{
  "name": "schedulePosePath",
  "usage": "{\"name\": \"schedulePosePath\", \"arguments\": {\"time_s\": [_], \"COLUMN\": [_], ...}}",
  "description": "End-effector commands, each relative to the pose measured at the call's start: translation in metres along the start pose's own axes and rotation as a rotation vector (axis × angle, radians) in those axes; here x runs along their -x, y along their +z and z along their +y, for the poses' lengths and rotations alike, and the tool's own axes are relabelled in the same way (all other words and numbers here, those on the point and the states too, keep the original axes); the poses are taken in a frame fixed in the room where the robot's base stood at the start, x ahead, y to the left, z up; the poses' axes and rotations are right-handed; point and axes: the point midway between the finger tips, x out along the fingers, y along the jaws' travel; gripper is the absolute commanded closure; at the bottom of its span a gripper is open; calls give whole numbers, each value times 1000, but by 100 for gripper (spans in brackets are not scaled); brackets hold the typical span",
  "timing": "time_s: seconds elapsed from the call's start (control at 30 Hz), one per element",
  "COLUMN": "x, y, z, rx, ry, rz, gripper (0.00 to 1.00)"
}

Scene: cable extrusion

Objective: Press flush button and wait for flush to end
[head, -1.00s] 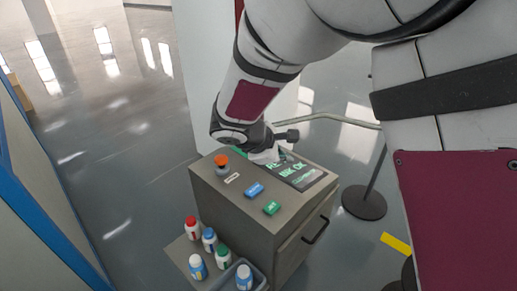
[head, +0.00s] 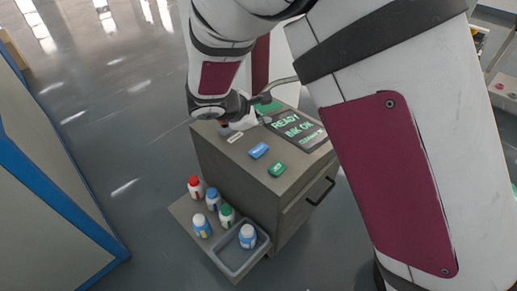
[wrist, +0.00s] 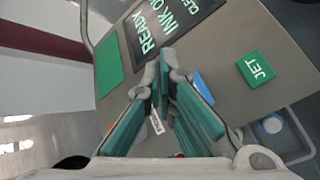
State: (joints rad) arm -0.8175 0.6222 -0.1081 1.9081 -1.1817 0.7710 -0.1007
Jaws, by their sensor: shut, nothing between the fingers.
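The grey console (head: 225,160) stands in the middle of the head view. Its sloping top has a blue button (head: 258,151), its lettering too small to read, and a green button (head: 277,169), which reads JET in the wrist view (wrist: 257,69). A dark screen (head: 300,130) reads READY, INK OK. In the wrist view my fingers (wrist: 165,78) partly cover the blue button (wrist: 204,88). I cannot tell whether they touch the top.
A small white label (head: 235,138) lies on the top. A blue-edged panel (head: 55,185) stands at left, with open floor between.

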Motion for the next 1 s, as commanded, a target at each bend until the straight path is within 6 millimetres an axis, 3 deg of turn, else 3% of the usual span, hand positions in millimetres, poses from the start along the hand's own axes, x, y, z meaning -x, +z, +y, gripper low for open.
{"name": "schedulePosePath", "arguments": {"time_s": [0.6,1.0], "x": [-51,-58], "y": [-37,-43], "z": [-36,-43], "rx": [0,0], "ry": [0,0], "rz": [1,0], "gripper": [100,100]}}
